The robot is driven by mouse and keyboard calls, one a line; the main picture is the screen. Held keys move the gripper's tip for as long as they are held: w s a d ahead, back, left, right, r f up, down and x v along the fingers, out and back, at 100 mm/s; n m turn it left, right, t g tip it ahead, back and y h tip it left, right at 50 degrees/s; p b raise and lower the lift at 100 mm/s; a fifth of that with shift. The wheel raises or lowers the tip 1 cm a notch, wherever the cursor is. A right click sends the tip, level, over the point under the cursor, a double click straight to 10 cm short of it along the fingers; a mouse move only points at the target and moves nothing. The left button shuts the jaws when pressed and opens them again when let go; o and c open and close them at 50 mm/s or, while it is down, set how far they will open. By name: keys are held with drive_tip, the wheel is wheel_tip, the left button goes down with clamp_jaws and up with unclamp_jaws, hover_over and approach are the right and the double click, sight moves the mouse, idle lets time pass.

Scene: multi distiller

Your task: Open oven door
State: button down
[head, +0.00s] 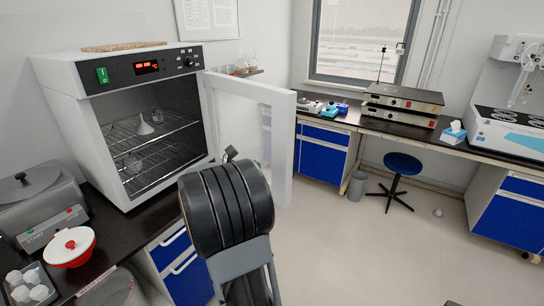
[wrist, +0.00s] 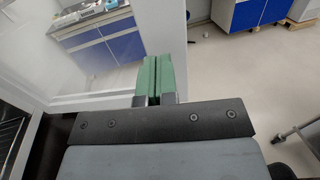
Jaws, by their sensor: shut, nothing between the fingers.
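The white oven (head: 125,115) stands on the dark bench at the left in the head view. Its door (head: 282,150) stands wide open, swung out to the right, with a clear pane inside a white frame. The oven's inside shows wire racks (head: 150,145) with a white funnel and glassware. In the wrist view the door's white frame (wrist: 163,25) runs up behind my gripper (wrist: 158,60). The green fingers are shut together and empty, at the frame's lower corner; I cannot tell if they touch it. In the head view my own arm hides the fingers.
A grey device (head: 40,200) and a red-and-white bowl (head: 70,246) stand on the bench left of my arm. A blue stool (head: 402,164) and a grey bin (head: 357,186) stand at the far bench. The floor (head: 350,245) to the right is mostly clear.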

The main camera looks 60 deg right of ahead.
sight(278, 155)
drive_tip(key=p+x, duration=0.2)
drive_tip(key=x, duration=0.6)
drive_tip(key=shift+d+p, duration=0.3)
drive_tip(key=shift+p, duration=0.05)
